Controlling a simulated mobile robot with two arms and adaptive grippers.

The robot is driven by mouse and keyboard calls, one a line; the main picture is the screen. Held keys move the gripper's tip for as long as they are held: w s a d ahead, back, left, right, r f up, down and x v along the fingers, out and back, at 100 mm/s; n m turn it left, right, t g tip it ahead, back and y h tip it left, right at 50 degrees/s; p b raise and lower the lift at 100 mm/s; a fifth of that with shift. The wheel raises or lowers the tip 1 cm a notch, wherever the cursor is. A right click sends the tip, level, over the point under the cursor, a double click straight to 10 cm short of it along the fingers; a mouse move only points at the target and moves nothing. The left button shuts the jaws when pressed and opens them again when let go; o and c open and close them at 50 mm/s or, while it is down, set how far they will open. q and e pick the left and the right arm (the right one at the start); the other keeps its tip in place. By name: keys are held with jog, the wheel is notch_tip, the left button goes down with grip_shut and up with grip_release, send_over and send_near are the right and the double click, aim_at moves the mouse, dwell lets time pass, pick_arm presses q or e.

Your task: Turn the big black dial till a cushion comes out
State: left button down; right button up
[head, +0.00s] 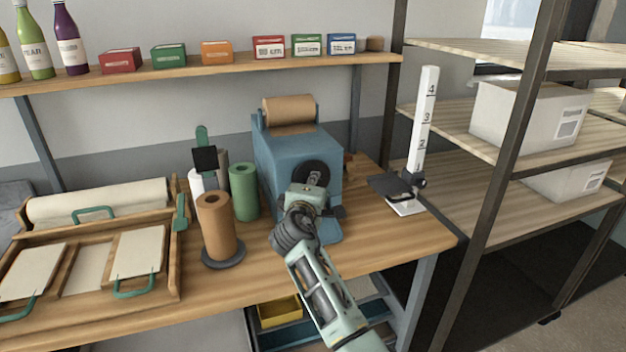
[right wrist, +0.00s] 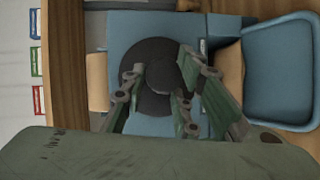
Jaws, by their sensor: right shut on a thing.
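A blue machine (head: 285,155) stands on the wooden bench with a kraft paper roll (head: 290,110) on its top. The big black dial (head: 312,173) is on its front face, partly covered by my right gripper (head: 308,195). In the right wrist view the dial (right wrist: 135,65) fills the middle, with a grey raised knob (right wrist: 163,77) at its centre. The fingers of my right gripper (right wrist: 166,84) are closed around this knob. A blue tray (right wrist: 285,70) shows at the right of that view. I see no cushion. My left gripper is not in view.
Left of the machine stand a green roll (head: 243,192) and a brown roll (head: 216,228) on a dark base. A wooden tray (head: 90,300) is further left. A white numbered gauge (head: 425,125) stands to the right. A shelf (head: 215,75) with boxes and bottles runs above.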

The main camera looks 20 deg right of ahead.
jog(key=shift+w+d+r+m+g+y+p, duration=0.1)
jog(key=shift+d+r+m+g+y+p, duration=0.25)
jog(key=shift+m+y+p, duration=1.2)
jog(key=shift+d+r+m+g+y+p, duration=0.35)
jog(key=shift+m+p, duration=0.55)
jog(key=shift+p, duration=1.6)
jog(key=shift+w+d+r+m+g+y+p, duration=0.15)
jog(key=shift+m+g+y+p, duration=0.35)
jog(key=shift+m+y+p, duration=1.05)
jog(key=shift+s+f+h+p, duration=0.1)
jog(key=shift+f+h+p, duration=0.05)
jog(key=shift+h+p, duration=0.4)
jog(key=o, duration=0.8)
jog(key=shift+o, duration=1)
jog(key=shift+d+f, duration=0.15)
jog(key=shift+f, duration=0.05)
jog(key=shift+s+a+f, duration=0.15)
jog(key=shift+s+a, duration=0.05)
jog(key=shift+s, duration=0.05)
jog(key=v, duration=1.2)
jog(key=shift+w+d, duration=0.1)
jog(key=shift+w, duration=0.05)
